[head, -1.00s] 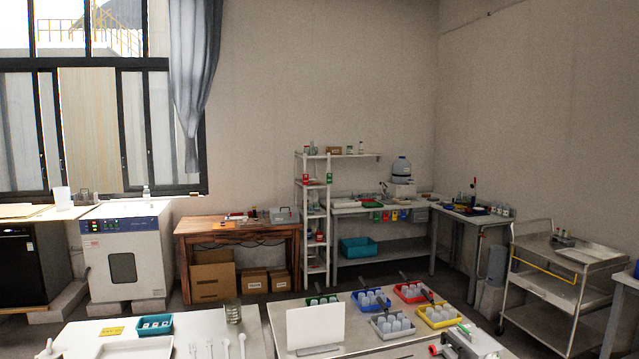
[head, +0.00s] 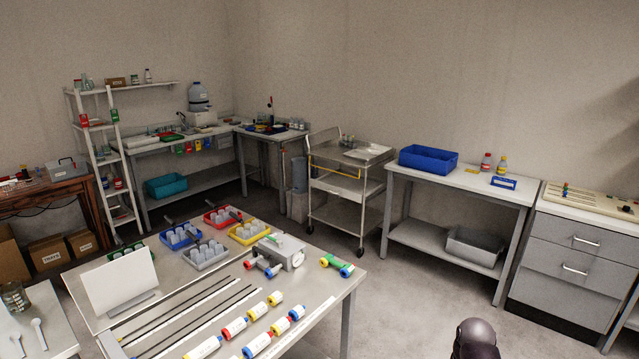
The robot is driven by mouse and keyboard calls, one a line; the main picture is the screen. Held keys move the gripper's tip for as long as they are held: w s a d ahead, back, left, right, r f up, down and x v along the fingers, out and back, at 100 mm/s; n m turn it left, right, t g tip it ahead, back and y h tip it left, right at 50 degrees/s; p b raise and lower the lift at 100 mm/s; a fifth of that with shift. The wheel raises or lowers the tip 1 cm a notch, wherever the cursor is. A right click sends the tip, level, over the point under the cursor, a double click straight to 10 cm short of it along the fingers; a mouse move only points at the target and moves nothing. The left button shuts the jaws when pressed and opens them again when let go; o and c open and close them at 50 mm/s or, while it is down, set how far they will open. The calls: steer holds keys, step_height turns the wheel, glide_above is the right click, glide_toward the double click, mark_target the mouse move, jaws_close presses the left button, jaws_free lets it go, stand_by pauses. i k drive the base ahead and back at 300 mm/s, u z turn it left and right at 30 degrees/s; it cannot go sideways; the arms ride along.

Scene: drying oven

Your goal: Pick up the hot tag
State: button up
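No tag that I can read as the hot tag shows in the head view. Several small coloured tags (head: 198,145) hang along the front edge of the far corner bench; their print is too small to read. Red and green tags (head: 83,120) also hang on the white shelf rack. My gripper is not in view. A dark rounded part at the bottom right appears to be a piece of my own arm.
The near steel table (head: 335,287) carries coloured bins (head: 180,237), a white board (head: 122,281), rods and coloured rollers. A steel trolley (head: 345,185) and a bench with a blue bin (head: 428,159) stand behind. The floor (head: 400,290) right of the table is clear.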

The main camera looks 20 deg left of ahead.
mark_target(85, 122)
steer(key=i, duration=5.05)
steer(key=u, duration=0.35)
